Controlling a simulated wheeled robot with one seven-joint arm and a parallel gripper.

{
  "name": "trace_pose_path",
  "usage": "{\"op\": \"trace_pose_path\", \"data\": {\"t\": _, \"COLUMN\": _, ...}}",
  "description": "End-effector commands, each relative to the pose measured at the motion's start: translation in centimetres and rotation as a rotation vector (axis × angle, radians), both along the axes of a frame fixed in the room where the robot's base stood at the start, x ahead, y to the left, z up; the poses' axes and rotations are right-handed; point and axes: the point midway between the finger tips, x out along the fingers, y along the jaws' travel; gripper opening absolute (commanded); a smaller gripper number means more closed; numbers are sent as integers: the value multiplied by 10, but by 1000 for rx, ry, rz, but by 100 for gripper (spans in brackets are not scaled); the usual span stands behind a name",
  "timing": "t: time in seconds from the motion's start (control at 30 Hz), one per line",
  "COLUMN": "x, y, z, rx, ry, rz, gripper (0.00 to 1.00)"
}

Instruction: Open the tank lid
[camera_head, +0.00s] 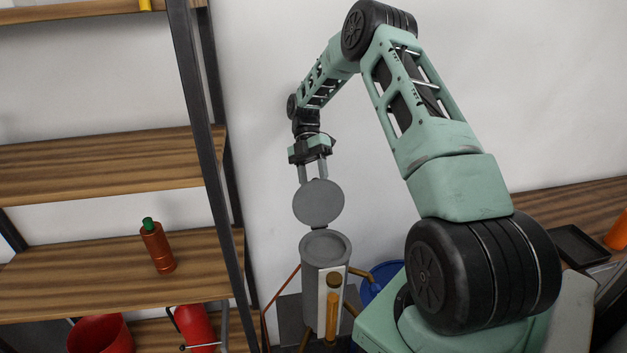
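The grey cylindrical tank (311,283) stands on the floor against the white wall, in the middle of the view. Its round grey lid (319,204) is raised on the hinge side at the back and stands upright above the tank mouth. The open rim and the inside of the tank show below it. My gripper (313,180) hangs straight down just above and behind the lid. Its two fingers are spread apart, and their tips are hidden behind the lid's upper edge. Nothing shows between the fingers. I cannot tell whether they touch the lid.
A wooden shelf unit (95,270) with dark metal posts stands on the left, close to the tank. It holds a copper-coloured bottle (158,248). A red extinguisher (195,328) and a red bucket (100,335) are below. A blue container (383,279) is behind the tank at right.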

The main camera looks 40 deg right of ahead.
Motion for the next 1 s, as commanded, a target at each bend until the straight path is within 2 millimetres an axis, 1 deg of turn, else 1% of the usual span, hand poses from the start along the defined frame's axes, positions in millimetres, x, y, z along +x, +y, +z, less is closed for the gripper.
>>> {"op": "trace_pose_path", "data": {"t": 0.17, "x": -2, "y": 0, "z": -1, "rx": 3, "ry": 6, "rz": 0, "gripper": 45}}
{"op": "trace_pose_path", "data": {"t": 0.27, "x": -1, "y": 0, "z": 3, "rx": 0, "ry": 4, "rz": -1, "gripper": 45}}
{"op": "trace_pose_path", "data": {"t": 0.37, "x": 0, "y": -1, "z": 14, "rx": -1, "ry": 1, "rz": -1, "gripper": 45}}
{"op": "trace_pose_path", "data": {"t": 0.7, "x": 0, "y": 0, "z": 77, "rx": -2, "ry": -2, "rz": 0, "gripper": 45}}
{"op": "trace_pose_path", "data": {"t": 0.83, "x": 0, "y": 0, "z": 92, "rx": 0, "ry": -1, "rz": -1, "gripper": 45}}
{"op": "trace_pose_path", "data": {"t": 1.0, "x": 0, "y": 0, "z": 100, "rx": 1, "ry": 1, "rz": 0, "gripper": 45}}
